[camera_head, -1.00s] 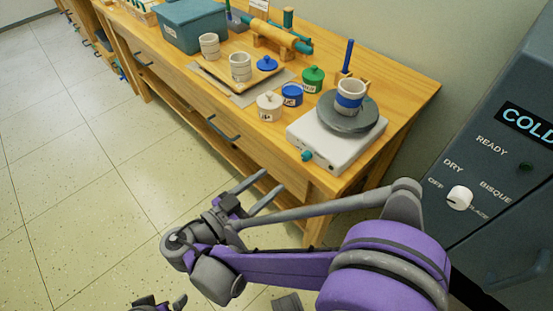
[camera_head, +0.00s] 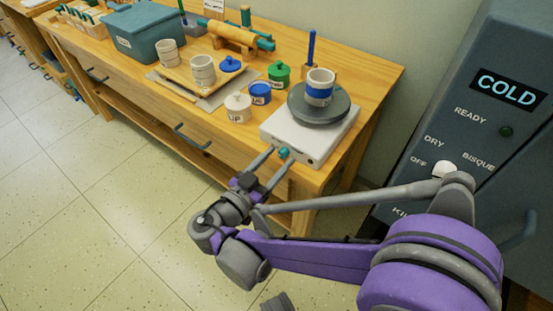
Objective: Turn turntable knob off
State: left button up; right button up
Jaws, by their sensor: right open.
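The turntable is a white box (camera_head: 283,128) with a round grey plate (camera_head: 303,112) on top, at the right end of the wooden bench. A white cup with a blue band (camera_head: 319,87) stands on the plate. The small teal turntable knob (camera_head: 284,152) is on the box's front face. My right gripper (camera_head: 273,164) is open, its two fingers reaching up toward the knob, one on each side of it in the picture. I cannot tell whether they touch it. My left gripper is not in view.
A blue-grey kiln cabinet (camera_head: 470,130) with a white dial (camera_head: 443,168) stands at the right. Glaze jars (camera_head: 259,93), cups (camera_head: 203,70) and a blue-grey bin (camera_head: 146,35) are on the bench (camera_head: 372,80). A drawer handle (camera_head: 192,137) sticks out. The floor at left is clear.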

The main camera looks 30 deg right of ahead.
jog(key=shift+w+d, duration=0.1)
jog(key=shift+d, duration=0.1)
grip_shut()
dwell(0.3)
jog(key=shift+r+n+p, duration=0.15)
jog(key=shift+n+p, duration=0.55)
jog(key=shift+n, duration=0.2)
jog(key=shift+n+p, duration=0.3)
jog(key=shift+n, duration=0.5)
